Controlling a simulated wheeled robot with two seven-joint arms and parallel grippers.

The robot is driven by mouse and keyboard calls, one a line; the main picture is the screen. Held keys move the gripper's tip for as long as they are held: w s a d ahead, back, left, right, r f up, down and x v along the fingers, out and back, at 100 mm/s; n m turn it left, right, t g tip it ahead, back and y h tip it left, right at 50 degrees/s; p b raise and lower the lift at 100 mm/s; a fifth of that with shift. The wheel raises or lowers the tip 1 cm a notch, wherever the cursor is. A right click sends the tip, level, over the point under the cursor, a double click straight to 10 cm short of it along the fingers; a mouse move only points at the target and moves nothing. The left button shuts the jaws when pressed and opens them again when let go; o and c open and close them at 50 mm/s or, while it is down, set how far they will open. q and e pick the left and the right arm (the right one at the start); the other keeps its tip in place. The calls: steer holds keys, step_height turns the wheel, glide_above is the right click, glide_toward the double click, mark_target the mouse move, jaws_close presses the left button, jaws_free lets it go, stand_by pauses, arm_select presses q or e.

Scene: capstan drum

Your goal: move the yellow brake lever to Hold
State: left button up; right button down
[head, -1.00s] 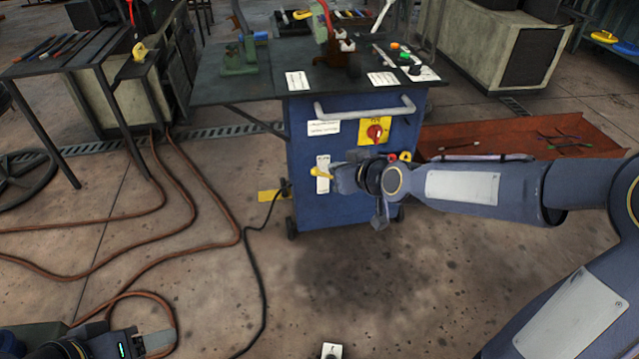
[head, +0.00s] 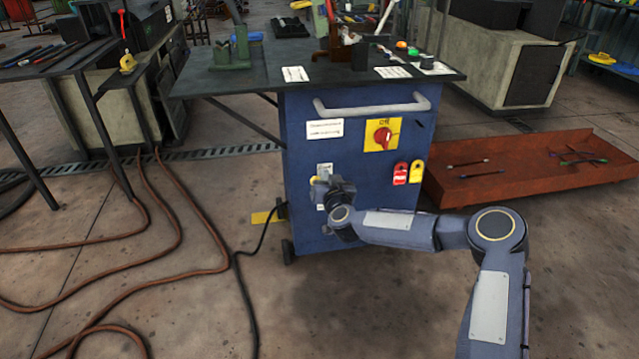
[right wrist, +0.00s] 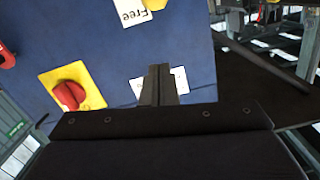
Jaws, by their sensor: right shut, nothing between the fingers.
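The blue cabinet (head: 300,150) carries the yellow brake lever (head: 313,181) on its front, low beside a white label. My right gripper (head: 326,186) is in front of the cabinet, just right of the lever, and hides part of it. In the right wrist view the fingers (right wrist: 158,82) are shut and empty. A label reading "Free" (right wrist: 132,12) and a bit of the yellow lever (right wrist: 155,4) show at the top edge, apart from the fingers. Another white label (right wrist: 180,80) is partly hidden behind the fingers; its text is unreadable. My left gripper is out of view.
A red rotary switch on a yellow plate (head: 382,135) sits above right of the lever, below a grey handle bar (head: 370,108). Red and yellow padlocks (head: 408,172) hang nearby. A rusty tray (head: 520,165) lies right. Hoses (head: 165,250) run over the floor at left.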

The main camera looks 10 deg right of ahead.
steer(key=w+f+b, duration=0.3)
steer(key=w+f, duration=0.1)
steer(key=w, duration=0.1)
steer(key=shift+a+f, duration=0.15)
steer(key=shift+a, duration=0.3)
steer(key=shift+a, duration=0.15)
steer(key=a+f+n+h+b, duration=0.1)
steer(key=a+f+n+b, duration=0.2)
steer(key=f+n, duration=0.9)
steer(key=shift+f+n+t, duration=0.3)
steer(key=shift+f+n, duration=0.1)
steer(key=shift+f, duration=1.8)
